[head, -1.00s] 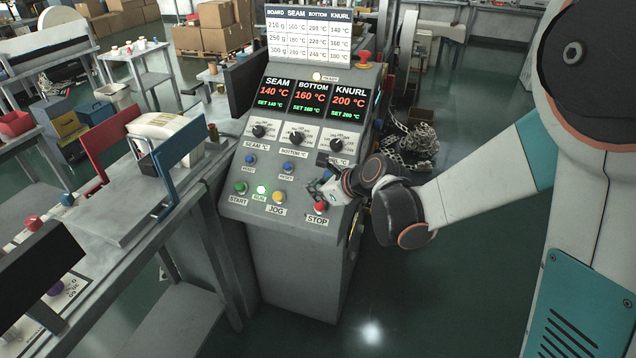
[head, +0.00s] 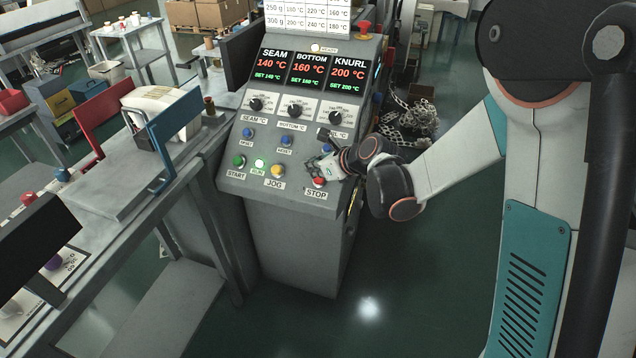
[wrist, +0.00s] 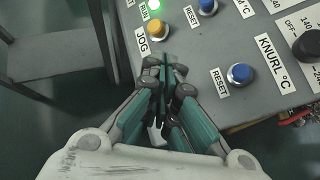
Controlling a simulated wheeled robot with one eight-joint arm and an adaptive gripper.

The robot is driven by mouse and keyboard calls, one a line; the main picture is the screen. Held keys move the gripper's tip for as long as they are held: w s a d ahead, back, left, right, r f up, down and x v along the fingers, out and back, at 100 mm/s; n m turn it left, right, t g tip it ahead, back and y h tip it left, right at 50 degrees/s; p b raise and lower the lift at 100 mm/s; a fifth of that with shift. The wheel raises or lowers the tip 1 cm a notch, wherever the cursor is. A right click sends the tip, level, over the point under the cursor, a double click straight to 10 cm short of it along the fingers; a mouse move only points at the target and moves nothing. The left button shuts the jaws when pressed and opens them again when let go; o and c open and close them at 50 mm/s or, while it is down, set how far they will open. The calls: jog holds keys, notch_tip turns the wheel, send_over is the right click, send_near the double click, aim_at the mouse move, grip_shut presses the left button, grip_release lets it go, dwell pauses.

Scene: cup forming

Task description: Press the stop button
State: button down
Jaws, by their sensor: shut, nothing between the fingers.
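The red stop button (head: 319,182) is on the lower right of the grey control panel (head: 250,188), above its STOP label (head: 316,194). My gripper (head: 314,166) is shut and empty, at the panel just above the stop button in the head view. Whether it touches the panel or the button, I cannot tell. In the wrist view, my gripper (wrist: 165,62) points at the panel close to the yellow JOG button (wrist: 159,46). The stop button cannot be made out there; my fingers cover much of that area.
The green START button (head: 239,161), lit green RUN lamp (head: 260,164) and JOG button (head: 277,171) line the panel's lower row. A blue reset button (wrist: 239,74) is right of my fingers. A bench (head: 95,230) stands to the left; the floor in front is clear.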

aim_at(317, 183)
jog(key=shift+w+d+f+b, duration=0.25)
jog(key=shift+w+f+b, duration=0.45)
jog(key=shift+f, duration=0.3)
jog(key=shift+w+d+f+b, duration=0.25)
jog(key=shift+w+f+b, duration=0.35)
jog(key=shift+f, duration=0.35)
jog(key=shift+w+f, duration=0.1)
jog(key=shift+w+d+f+b, duration=0.1)
jog(key=shift+w+f+b, duration=0.05)
jog(key=shift+f+b, duration=0.15)
jog(key=shift+w+d+f+b, duration=0.1)
jog(key=shift+w+f+b, duration=0.2)
jog(key=shift+f+b, duration=0.1)
dwell(0.8)
jog(key=shift+r, duration=0.15)
jog(key=shift+s+a+r+p, duration=0.2)
jog(key=shift+s+r+p, duration=0.3)
jog(key=shift+r, duration=0.15)
jog(key=shift+r, duration=0.1)
jog(key=shift+s+a+r+p, duration=0.25)
jog(key=shift+s+r+p, duration=0.4)
jog(key=shift+r, duration=0.35)
jog(key=shift+s+a+r+p, duration=0.25)
jog(key=shift+s+r+p, duration=0.25)
jog(key=shift+s+r, duration=0.35)
jog(key=shift+w+r, duration=0.1)
